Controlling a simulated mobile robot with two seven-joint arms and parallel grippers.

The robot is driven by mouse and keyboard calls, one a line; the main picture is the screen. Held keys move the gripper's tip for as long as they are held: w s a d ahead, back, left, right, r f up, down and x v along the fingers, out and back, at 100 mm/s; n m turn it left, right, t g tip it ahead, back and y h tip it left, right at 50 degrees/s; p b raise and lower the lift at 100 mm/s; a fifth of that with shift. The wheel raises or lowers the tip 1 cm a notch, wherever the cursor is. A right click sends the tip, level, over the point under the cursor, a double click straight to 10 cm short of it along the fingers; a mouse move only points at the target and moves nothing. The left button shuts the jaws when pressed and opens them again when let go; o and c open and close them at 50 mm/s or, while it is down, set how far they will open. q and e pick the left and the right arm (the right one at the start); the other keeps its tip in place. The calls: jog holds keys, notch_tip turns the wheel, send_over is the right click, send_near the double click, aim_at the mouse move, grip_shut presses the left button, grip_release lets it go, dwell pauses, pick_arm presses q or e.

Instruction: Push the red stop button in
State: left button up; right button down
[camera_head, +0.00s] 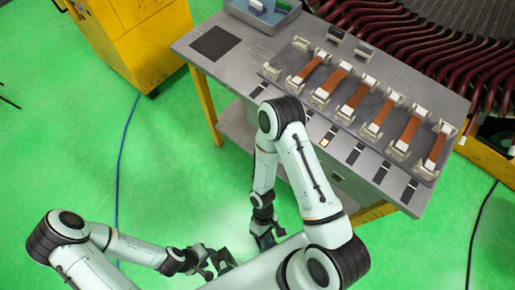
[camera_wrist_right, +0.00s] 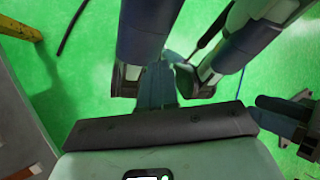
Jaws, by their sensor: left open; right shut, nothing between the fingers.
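I cannot make out a red stop button in either view. My left gripper (camera_head: 222,262) is open and empty, low over the green floor at the bottom of the head view. My right gripper (camera_head: 268,240) is shut with nothing in it, hanging just right of the left one. Its arm bends at an elbow near the front edge of the workbench (camera_head: 232,75). Both grippers are apart from the bench. The right wrist view shows mostly green floor and parts of my own arms.
The bench carries a row of orange-brown strips in pale holders (camera_head: 357,95), a dark square pad (camera_head: 215,43) and a blue-grey tray (camera_head: 262,14). A yellow cabinet (camera_head: 130,40) stands at the back left. The large stator (camera_head: 430,40) is behind the bench. A blue cable (camera_head: 121,150) crosses the floor.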

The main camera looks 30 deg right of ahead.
jog(key=w+d+r+n+t+h+b, duration=0.3)
jog(key=w+d+n+h, duration=0.4)
jog(key=n+h, duration=0.6)
pick_arm(q)
jog(key=f, duration=0.1)
jog(key=s+f, duration=0.1)
jog(key=f, duration=0.1)
jog(key=f+b, duration=0.1)
jog(key=f, duration=0.1)
jog(key=shift+s, duration=0.35)
pick_arm(e)
jog(key=w+a+r+n+t+h, duration=0.5)
jog(key=w+a+r+t, duration=0.4)
jog(key=w+r, duration=0.4)
jog(key=shift+w+a+r+t+h, duration=0.15)
jog(key=shift+r+t+h, duration=0.45)
jog(key=shift+r, duration=0.05)
pick_arm(q)
jog(key=shift+r, duration=0.1)
jog(key=shift+w+r+p, duration=0.15)
jog(key=shift+r+p, duration=0.35)
pick_arm(e)
jog(key=x, duration=1.4)
